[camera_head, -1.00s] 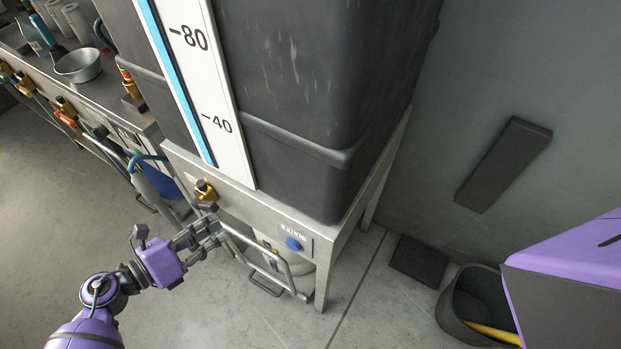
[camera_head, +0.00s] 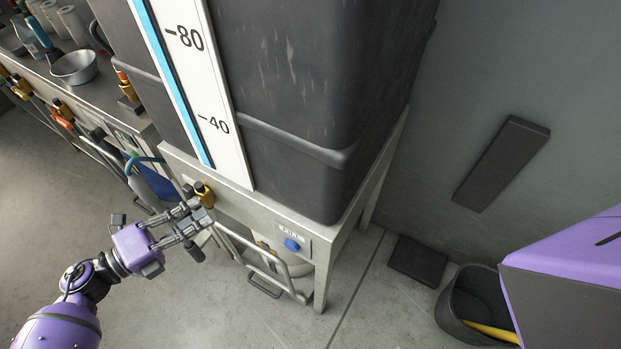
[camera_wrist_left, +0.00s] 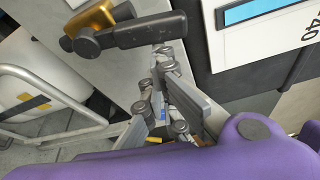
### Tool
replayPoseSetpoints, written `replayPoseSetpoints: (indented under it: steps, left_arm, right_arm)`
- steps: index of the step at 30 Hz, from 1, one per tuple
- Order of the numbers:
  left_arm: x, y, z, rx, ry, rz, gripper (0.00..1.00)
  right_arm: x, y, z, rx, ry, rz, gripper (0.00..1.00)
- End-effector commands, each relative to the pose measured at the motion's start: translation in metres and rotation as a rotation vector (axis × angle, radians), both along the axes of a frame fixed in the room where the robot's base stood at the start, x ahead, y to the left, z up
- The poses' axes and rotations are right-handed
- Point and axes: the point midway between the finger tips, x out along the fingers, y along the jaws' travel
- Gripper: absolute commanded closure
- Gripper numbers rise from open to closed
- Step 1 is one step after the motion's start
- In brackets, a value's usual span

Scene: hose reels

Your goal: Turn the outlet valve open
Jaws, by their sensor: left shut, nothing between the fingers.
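The outlet valve (camera_head: 205,195) has a brass body and sits on the pale frame under the big dark tank. In the left wrist view its brass body (camera_wrist_left: 92,20) is at the upper left, with a dark lever (camera_wrist_left: 145,30) across it. My left gripper (camera_head: 194,222) is shut and empty, right by the valve at its lower left in the head view. In the left wrist view its fingers (camera_wrist_left: 165,90) are just below the lever; I cannot tell whether they touch it. The lever is partly hidden by the fingers in the head view. My right gripper is out of view.
The dark tank (camera_head: 290,85) carries a level scale (camera_head: 200,90). A blue knob (camera_head: 292,244) is on the frame to the right, above a metal rail (camera_head: 262,262). A bench (camera_head: 105,100) with valves and a bowl (camera_head: 74,67) is at left. Open floor lies below.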

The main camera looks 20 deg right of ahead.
Motion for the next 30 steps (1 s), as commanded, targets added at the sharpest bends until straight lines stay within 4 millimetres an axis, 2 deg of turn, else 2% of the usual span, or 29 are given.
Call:
replayPoseSetpoints:
  steps: [12, 30]
  left_arm:
    - [0.0106, 0.0069, 0.0097, -0.109, 0.148, 0.004, 1.00]
    - [0.0114, 0.0079, 0.0107, -0.123, 0.168, 0.004, 1.00]
  right_arm:
    - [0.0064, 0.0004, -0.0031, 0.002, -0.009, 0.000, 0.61]
    - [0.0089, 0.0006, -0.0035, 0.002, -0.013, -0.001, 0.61]
